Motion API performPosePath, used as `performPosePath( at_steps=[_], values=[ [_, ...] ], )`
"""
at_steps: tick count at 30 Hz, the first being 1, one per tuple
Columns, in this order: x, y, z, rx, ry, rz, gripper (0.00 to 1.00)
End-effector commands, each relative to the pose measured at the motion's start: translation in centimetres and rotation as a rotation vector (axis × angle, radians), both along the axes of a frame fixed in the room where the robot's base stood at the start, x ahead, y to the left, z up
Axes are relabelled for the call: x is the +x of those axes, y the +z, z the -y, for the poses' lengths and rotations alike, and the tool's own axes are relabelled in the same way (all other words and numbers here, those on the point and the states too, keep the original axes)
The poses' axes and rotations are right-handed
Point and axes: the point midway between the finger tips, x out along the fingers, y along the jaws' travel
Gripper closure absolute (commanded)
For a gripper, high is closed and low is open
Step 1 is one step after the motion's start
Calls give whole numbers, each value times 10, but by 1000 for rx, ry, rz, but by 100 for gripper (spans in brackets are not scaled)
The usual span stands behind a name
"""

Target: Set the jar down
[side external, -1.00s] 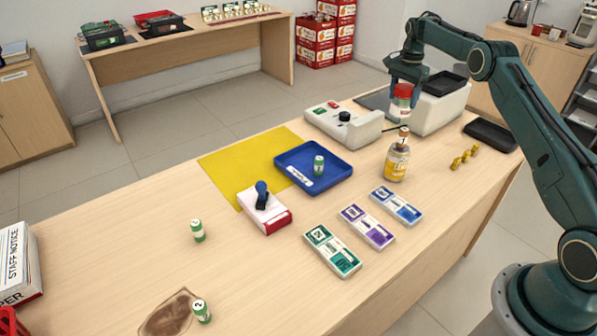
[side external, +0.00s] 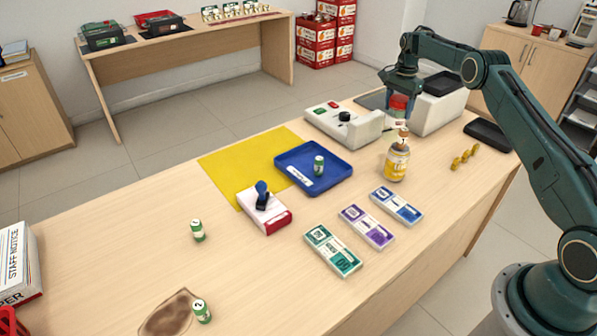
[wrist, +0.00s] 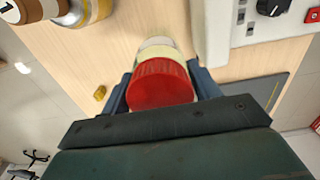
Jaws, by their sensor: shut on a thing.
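My gripper (side external: 400,92) is shut on a jar with a red lid (side external: 398,104). The jar is upright, with a pale yellow body below the lid; its lid fills the space between the fingers in the wrist view (wrist: 161,85). In the side view its lower part is partly hidden behind the yellow-labelled jar (side external: 396,165) and the roll marked 1 (side external: 403,139) on top of that jar. I cannot tell whether the held jar's base touches the counter (side external: 250,275).
A white device with a black knob (side external: 343,122) stands close to the held jar. A blue tray (side external: 290,158) holds a green roll. Banknote bundles (side external: 367,227), a black tray (side external: 491,135) and small gold pieces (side external: 465,157) are nearby.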

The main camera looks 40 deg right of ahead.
Motion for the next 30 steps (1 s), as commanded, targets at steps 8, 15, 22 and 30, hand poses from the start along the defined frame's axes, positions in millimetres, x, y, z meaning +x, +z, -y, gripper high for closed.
performPosePath(
  at_steps=[8,15,22,30],
  values=[
    [-1,-35,0,1,0,-2,84],
    [0,-47,0,-1,0,1,84],
    [0,-47,0,-1,0,1,84],
    [0,-51,0,0,0,-1,17]
  ],
)
